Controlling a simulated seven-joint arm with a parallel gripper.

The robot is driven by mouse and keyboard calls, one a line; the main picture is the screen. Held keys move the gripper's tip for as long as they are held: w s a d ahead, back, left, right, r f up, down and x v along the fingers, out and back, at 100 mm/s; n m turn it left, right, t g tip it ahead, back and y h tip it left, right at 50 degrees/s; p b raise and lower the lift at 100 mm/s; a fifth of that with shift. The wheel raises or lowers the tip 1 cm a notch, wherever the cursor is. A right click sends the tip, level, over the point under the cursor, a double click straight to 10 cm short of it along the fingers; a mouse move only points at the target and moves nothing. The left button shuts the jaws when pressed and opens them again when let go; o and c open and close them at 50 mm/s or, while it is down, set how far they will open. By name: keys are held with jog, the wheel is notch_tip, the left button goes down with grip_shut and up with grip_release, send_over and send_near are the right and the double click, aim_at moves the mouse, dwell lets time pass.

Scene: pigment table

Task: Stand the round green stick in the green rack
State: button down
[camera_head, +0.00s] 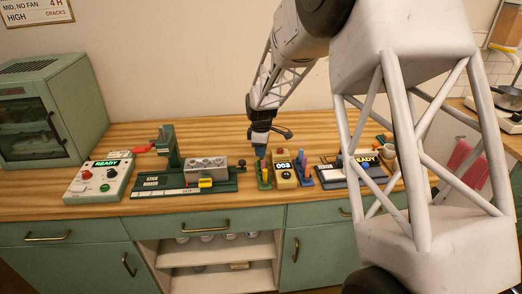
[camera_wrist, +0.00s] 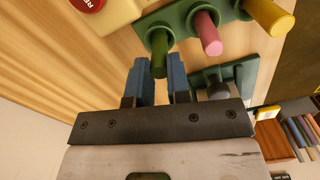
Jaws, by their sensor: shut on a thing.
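My gripper (camera_wrist: 162,72) has blue fingers on both sides of the round green stick (camera_wrist: 160,52) and is shut on it. In the wrist view the stick's far end meets the green rack (camera_wrist: 177,16) at its end position, in line with a pink stick (camera_wrist: 206,32) and a yellow stick (camera_wrist: 268,15) that stand in the rack. How deep the green stick sits is hidden. In the head view my gripper (camera_head: 261,147) is over the green rack (camera_head: 265,187), pointing down; the green stick is hard to make out there.
A yellow box reading 003 (camera_head: 285,182) stands just right of the rack, with a blue rack (camera_head: 304,181) of sticks beyond it. A green press with a grey block (camera_head: 206,169) is to the left. Bare wood (camera_head: 120,135) lies at the back left.

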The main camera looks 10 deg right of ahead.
jog(key=c, duration=1)
grip_release()
jog(key=shift+r, duration=0.15)
jog(key=shift+r, duration=3.8)
jog(key=shift+s+d+r, duration=0.1)
jog(key=shift+s+r, duration=0.25)
jog(key=shift+s, duration=0.05)
jog(key=s+d+r+m+t, duration=0.15)
jog(key=s+r+m, duration=0.25)
jog(key=s, duration=0.7)
jog(key=s+d+r+m, duration=0.3)
jog(key=s+r, duration=0.2)
jog(key=s, duration=0.7)
jog(key=s+d+r+m+t, duration=0.1)
jog(key=s+d+r+m, duration=0.25)
jog(key=s, duration=0.75)
jog(key=s+f+m, duration=0.2)
jog(key=s+m, duration=0.2)
jog(key=s, duration=0.9)
jog(key=shift+m, duration=0.35)
